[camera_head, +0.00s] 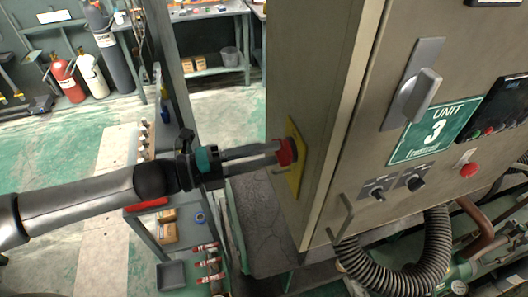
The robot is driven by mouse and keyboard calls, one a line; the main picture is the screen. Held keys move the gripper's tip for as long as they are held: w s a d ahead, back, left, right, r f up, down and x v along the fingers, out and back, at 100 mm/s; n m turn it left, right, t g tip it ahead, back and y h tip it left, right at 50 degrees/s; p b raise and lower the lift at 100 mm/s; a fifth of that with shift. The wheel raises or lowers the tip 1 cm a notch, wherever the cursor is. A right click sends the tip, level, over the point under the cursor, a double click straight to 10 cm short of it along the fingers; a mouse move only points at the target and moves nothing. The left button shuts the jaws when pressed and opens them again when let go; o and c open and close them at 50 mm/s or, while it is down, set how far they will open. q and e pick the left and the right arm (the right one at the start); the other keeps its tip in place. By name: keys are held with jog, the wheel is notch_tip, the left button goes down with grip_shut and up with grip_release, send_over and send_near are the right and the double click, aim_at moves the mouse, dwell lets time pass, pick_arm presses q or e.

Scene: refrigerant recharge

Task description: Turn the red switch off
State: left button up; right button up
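The red switch (286,152) is a red knob on a yellow plate (295,178) on the left side wall of the beige cabinet. My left gripper (277,151) reaches in from the left with its fingers level and their tips at the red knob. A narrow gap shows between the two fingers. The tips overlap the knob in this view, so I cannot tell whether they grip it or stand around it. They partly hide the knob, and its dial position cannot be read. My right gripper is out of view.
A black corrugated hose (437,250) hangs below. A cart with red-capped items stands below my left arm. Gas cylinders (68,80) stand far back.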

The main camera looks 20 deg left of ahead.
pick_arm(q)
jog(key=v, duration=0.9)
dwell(0.4)
dwell(0.4)
